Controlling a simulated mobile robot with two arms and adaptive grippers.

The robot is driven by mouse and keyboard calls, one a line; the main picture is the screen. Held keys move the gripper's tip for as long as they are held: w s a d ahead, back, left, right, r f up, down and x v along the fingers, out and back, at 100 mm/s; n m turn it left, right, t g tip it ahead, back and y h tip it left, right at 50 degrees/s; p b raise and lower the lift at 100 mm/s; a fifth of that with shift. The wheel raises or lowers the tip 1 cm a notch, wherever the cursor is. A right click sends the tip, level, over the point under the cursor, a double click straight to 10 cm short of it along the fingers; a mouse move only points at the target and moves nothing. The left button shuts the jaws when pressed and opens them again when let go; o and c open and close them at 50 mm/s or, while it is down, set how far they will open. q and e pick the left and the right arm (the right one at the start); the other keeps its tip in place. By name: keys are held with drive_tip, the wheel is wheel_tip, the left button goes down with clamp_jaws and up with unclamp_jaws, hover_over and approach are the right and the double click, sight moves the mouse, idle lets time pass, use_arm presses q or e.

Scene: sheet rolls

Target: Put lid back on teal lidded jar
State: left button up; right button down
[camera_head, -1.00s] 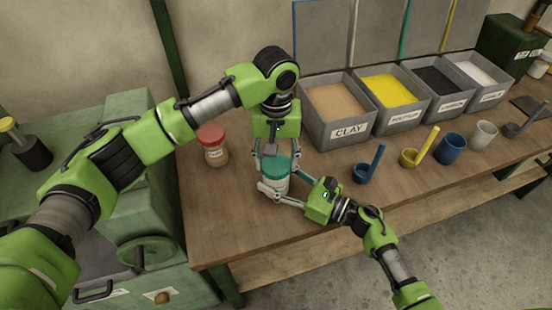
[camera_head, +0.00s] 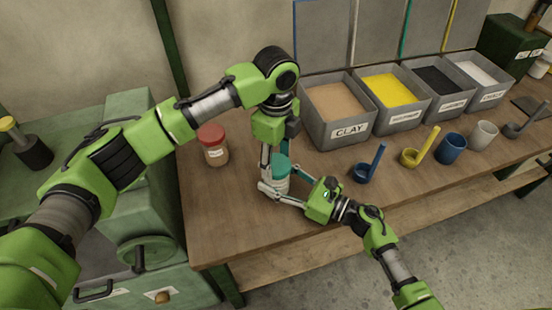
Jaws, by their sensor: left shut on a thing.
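The teal lidded jar (camera_head: 276,186) stands on the wooden bench in the camera_head view, its pale body partly hidden by fingers. Its teal lid (camera_head: 282,164) is at the top of the jar; I cannot tell whether it is fully seated. My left gripper (camera_head: 273,167) points straight down from above and is shut on the lid, with one finger visible on its left side. My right gripper (camera_head: 277,188) reaches in low from the right, with its fingers around the jar body, and appears shut on it.
A red-lidded jar (camera_head: 214,146) stands just left of my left gripper. The grey clay bin (camera_head: 350,131) and other bins line the back. A blue scoop (camera_head: 367,172), yellow scoop (camera_head: 410,157) and cups stand to the right. The bench front left is clear.

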use_arm(q)
drive_tip(key=m, duration=0.8)
drive_tip(key=shift+m, duration=0.3)
drive_tip(key=o, duration=0.9)
drive_tip(key=shift+o, duration=0.2)
wheel_tip(320, 180, up, 12)
use_arm(e)
drive_tip(key=c, duration=0.9)
unclamp_jaws()
drive_tip(key=shift+o, duration=0.2)
drive_tip(key=shift+d, duration=0.1)
